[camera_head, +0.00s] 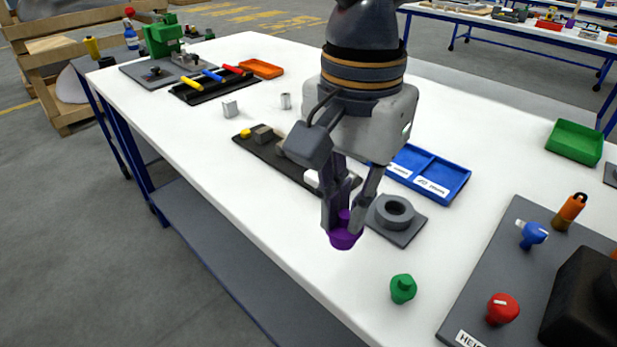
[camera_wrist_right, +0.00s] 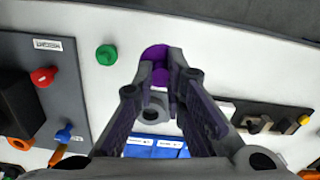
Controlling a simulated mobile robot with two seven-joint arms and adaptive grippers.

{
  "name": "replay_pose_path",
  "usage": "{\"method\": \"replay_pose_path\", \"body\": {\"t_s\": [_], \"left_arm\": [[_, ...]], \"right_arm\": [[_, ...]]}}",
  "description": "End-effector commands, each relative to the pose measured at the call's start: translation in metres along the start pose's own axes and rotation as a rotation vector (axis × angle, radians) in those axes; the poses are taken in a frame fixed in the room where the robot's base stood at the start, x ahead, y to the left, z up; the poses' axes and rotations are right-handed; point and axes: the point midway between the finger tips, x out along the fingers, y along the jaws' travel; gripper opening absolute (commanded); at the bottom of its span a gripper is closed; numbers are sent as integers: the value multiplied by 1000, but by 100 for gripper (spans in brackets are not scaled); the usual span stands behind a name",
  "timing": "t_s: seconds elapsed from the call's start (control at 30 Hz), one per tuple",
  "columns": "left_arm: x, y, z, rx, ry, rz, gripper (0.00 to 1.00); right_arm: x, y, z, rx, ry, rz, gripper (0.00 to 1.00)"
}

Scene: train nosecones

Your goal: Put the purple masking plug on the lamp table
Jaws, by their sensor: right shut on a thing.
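The purple masking plug (camera_head: 344,240) is held in my right gripper (camera_head: 343,218), whose two fingers point down and are shut on its narrow upper part. In the right wrist view the plug (camera_wrist_right: 154,54) shows between the fingertips (camera_wrist_right: 160,85). The plug hangs over the white table (camera_head: 270,190), near its front edge; I cannot tell the exact gap below it. No lamp is visible, so I cannot tell which table is the lamp table. Another table (camera_head: 500,22) with blue legs stands at the far back right. My left gripper is not in view.
A grey plate with a ring (camera_head: 397,211) is just right of the plug, and a green plug (camera_head: 403,289) stands in front. A blue tray (camera_head: 430,172) and a dark fixture (camera_head: 270,150) lie behind. A grey board with knobs (camera_head: 485,270) is at right.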

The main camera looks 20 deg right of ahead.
Motion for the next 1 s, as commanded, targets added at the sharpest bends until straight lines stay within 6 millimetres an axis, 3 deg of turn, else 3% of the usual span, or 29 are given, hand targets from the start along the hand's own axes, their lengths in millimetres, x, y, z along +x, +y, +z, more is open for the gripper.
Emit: {"method": "replay_pose_path", "body": {"t_s": [0.1,0.3,0.43,0.83,0.87,0.9,1.0], "left_arm": [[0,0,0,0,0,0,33],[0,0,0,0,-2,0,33],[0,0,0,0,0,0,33],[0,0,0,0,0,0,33],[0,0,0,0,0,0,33],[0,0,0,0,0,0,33],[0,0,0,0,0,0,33]], "right_arm": [[24,-8,-16,0,-1,3,0],[49,-17,-34,1,-2,4,0],[71,-16,-33,-1,1,2,0],[79,-17,-32,0,1,0,0],[78,-17,-32,0,1,-1,18],[78,-17,-32,1,1,-1,27],[78,-17,-32,1,1,0,32]]}}
